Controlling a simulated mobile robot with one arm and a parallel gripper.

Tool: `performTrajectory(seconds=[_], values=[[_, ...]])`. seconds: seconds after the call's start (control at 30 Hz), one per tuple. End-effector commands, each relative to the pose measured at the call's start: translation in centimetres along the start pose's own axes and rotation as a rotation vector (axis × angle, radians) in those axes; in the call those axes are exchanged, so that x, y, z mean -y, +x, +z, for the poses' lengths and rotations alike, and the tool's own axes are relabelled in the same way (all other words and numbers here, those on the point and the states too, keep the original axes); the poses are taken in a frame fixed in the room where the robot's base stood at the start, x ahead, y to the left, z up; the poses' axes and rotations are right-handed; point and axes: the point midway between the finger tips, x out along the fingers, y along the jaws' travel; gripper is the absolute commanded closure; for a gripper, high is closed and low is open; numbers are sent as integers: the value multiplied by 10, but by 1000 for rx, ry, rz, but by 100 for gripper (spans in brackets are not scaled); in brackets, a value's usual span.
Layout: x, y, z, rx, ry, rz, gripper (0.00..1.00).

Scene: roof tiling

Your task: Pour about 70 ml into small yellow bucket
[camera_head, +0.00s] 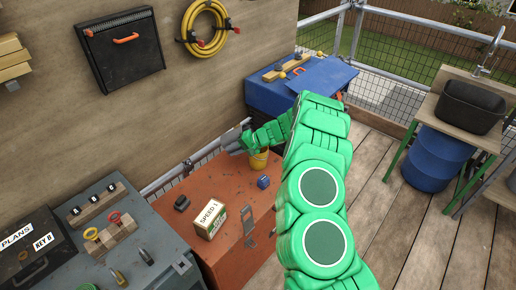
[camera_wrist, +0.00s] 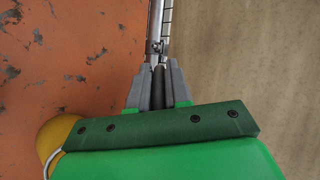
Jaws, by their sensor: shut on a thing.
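The small yellow bucket (camera_head: 259,160) stands on the orange bench top, close under my gripper. Part of its yellow side and a pale curved wire show at the lower left of the wrist view (camera_wrist: 52,140). My gripper (camera_head: 236,142) is at the bench's back edge, just left of the bucket. In the wrist view its grey fingers (camera_wrist: 158,85) are shut on a dark, narrow thing (camera_wrist: 158,90). Most of that thing is hidden, so I cannot tell what it is. The bucket's inside is hidden, and no liquid is visible.
The orange bench (camera_head: 240,240) also holds a "SPEED 1" box (camera_head: 209,219), a small blue item (camera_head: 263,182) and a dark item (camera_head: 182,202). A metal railing (camera_head: 185,168) runs behind it. A blue cabinet (camera_head: 290,88) stands beyond; wooden deck lies to the right.

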Motion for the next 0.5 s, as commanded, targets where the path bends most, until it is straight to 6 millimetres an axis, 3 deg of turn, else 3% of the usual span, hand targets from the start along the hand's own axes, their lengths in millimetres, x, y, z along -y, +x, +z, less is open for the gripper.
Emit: performTrajectory(seconds=[0.5], values=[[1,-2,1,3,-77,-173,100]])
